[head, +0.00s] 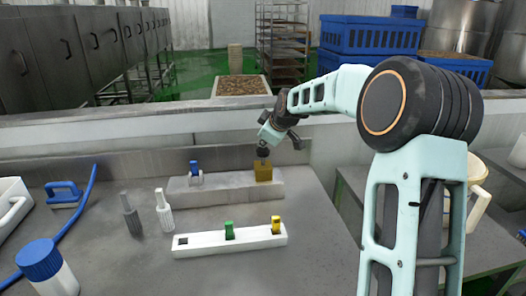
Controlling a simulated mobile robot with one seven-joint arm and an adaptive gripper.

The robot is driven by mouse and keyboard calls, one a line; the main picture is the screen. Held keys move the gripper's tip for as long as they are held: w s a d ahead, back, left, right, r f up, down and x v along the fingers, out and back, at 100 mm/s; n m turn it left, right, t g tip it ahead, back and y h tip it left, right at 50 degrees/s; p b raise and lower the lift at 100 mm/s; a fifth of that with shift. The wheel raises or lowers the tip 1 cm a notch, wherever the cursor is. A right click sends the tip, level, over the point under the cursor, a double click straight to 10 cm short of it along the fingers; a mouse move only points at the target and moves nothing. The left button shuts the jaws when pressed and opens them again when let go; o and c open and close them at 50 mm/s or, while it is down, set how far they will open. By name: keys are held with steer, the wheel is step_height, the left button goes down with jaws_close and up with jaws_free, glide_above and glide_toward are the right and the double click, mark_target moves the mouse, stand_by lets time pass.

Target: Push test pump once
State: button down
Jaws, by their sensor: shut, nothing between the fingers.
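My gripper (262,153) is shut and empty, pointing down just above a brass-yellow block (263,173) on the right end of a grey raised base (225,188). I cannot tell whether it touches the block. A small white fitting with a blue top (194,172) stands on the left part of the same base. No part carries a readable label, so I cannot tell for sure which is the test pump.
In front lies a white strip (205,246) with a green piece (229,230) and a yellow piece (276,224). A grey bottle (131,216) and a white bottle (164,212) stand left. A blue-capped container (47,268) and blue hose (72,218) are further left.

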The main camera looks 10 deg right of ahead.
mark_target(264, 150)
steer(key=shift+f+b, duration=1.2)
steer(key=shift+f, duration=0.35)
stand_by(1.1)
steer(key=shift+r, duration=0.2)
steer(key=shift+r+p, duration=1.15)
steer(key=shift+r, duration=0.6)
steer(key=shift+r, duration=0.15)
steer(key=shift+r+p, duration=1.7)
steer(key=shift+r, duration=0.75)
steer(key=shift+f, duration=0.1)
